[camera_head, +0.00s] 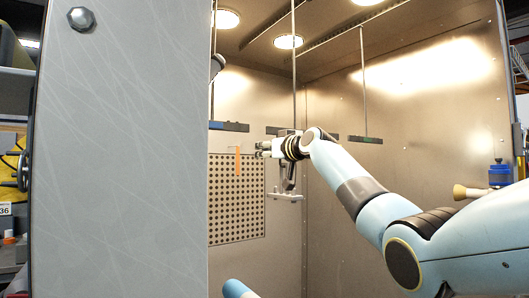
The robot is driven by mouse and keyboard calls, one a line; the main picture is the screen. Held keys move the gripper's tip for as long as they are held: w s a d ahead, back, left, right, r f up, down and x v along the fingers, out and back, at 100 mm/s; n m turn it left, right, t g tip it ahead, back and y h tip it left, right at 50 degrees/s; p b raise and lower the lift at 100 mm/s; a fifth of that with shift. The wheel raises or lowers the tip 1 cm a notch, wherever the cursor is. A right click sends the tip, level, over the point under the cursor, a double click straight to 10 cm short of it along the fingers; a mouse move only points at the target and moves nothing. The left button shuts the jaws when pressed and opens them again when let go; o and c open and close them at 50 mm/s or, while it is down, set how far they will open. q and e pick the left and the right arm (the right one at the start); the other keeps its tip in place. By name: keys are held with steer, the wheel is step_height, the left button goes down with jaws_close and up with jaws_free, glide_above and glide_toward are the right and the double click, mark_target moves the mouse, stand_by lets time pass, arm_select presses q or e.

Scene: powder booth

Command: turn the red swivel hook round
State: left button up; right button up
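My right gripper (260,149) reaches into the booth from the right, with its fingers pointing left. Its two small fingertips look apart, with nothing visible between them. A narrow orange-red upright piece (238,160) hangs just left of the fingertips, in front of the perforated panel, with a small visible gap to them. It is the only reddish thing near the gripper; it is too small to tell whether it is the swivel hook or which way it faces. My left gripper cannot be made out.
A large grey panel (120,150) blocks the left side of the view. Dark hanging bars (366,140) on thin rods cross the booth. A perforated panel (235,215) is on the back wall. A grey bracket (287,196) hangs below my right wrist.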

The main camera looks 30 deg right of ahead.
jaws_close()
steer(key=shift+s, duration=0.15)
